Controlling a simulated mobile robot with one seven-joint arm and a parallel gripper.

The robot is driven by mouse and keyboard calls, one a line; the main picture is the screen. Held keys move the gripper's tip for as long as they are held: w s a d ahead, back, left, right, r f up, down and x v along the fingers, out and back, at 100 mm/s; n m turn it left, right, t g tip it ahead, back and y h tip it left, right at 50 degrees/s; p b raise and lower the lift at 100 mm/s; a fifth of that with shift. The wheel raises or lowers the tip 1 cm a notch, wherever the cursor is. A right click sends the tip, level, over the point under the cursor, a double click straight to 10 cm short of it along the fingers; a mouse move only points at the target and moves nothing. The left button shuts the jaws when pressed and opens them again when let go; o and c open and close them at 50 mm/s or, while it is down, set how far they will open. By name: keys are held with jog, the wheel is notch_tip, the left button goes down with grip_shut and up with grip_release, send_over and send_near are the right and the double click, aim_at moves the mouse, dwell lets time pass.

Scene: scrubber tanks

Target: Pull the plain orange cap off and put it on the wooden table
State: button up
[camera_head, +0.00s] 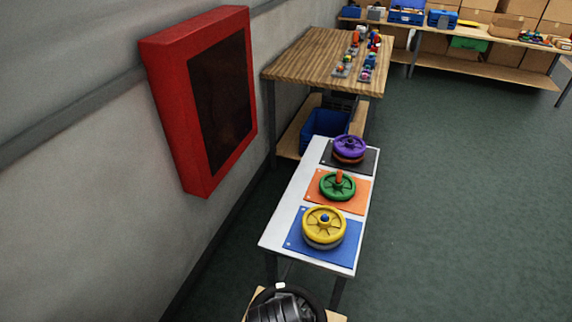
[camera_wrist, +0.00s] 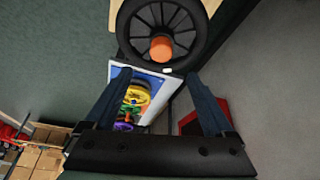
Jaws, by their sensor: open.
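A plain orange cap (camera_wrist: 162,48) stands at the hub of a black spoked wheel (camera_wrist: 133,32) in the wrist view. My gripper (camera_wrist: 157,76) is open and empty, its two fingers apart, with the cap beyond their tips and not touched. In the head view my gripper (camera_head: 283,306) is over the black wheel (camera_head: 318,303) at the bottom edge and hides the cap. Another orange cap (camera_head: 339,176) stands on the green wheel (camera_head: 329,190). The wooden table (camera_head: 308,50), with striped top, stands at the back and holds several small coloured objects.
A white table (camera_head: 285,221) holds a yellow wheel (camera_head: 313,219), the green wheel and a purple wheel (camera_head: 349,142) on coloured mats. A red wall cabinet (camera_head: 177,110) juts out at left. The floor to the right is clear.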

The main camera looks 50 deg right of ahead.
jog(key=x, duration=1)
jog(key=shift+w, duration=0.2)
grip_shut()
dwell(0.4)
jog(key=shift+r+p, duration=1.05)
jog(key=shift+p, duration=0.25)
dwell(0.7)
notch_tip(320, 180, up, 6)
jog(key=p, duration=0.6)
